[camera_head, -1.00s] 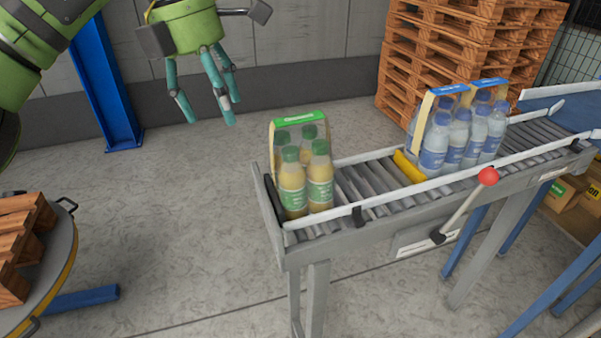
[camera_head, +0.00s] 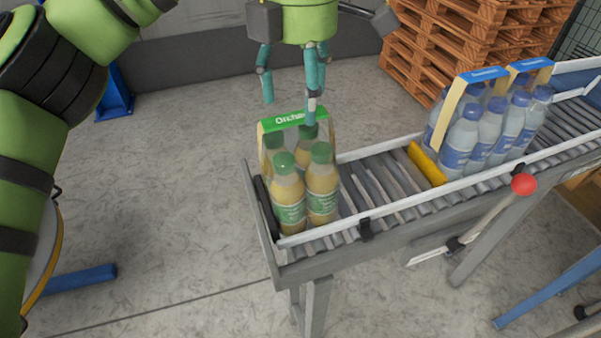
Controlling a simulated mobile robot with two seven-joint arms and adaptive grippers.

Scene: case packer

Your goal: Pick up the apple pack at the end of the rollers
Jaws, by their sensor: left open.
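The apple pack (camera_head: 290,206) is several yellow juice bottles with green caps, under a cardboard carrier with a green top strip. It stands upright at the near left end of the roller conveyor (camera_head: 372,189), by the dark end stop. My left gripper (camera_head: 290,98) is open and empty, pointing down. In the picture its fingers reach the carrier's top strip and one overlaps its right part. I cannot tell whether they touch. My right gripper is not in view.
Blue-capped water packs (camera_head: 488,125) stand further up the rollers behind a yellow stop bar (camera_head: 427,164). A lever with a red knob (camera_head: 523,184) sticks up at the conveyor's front side. Stacked wooden pallets (camera_head: 470,45) stand behind.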

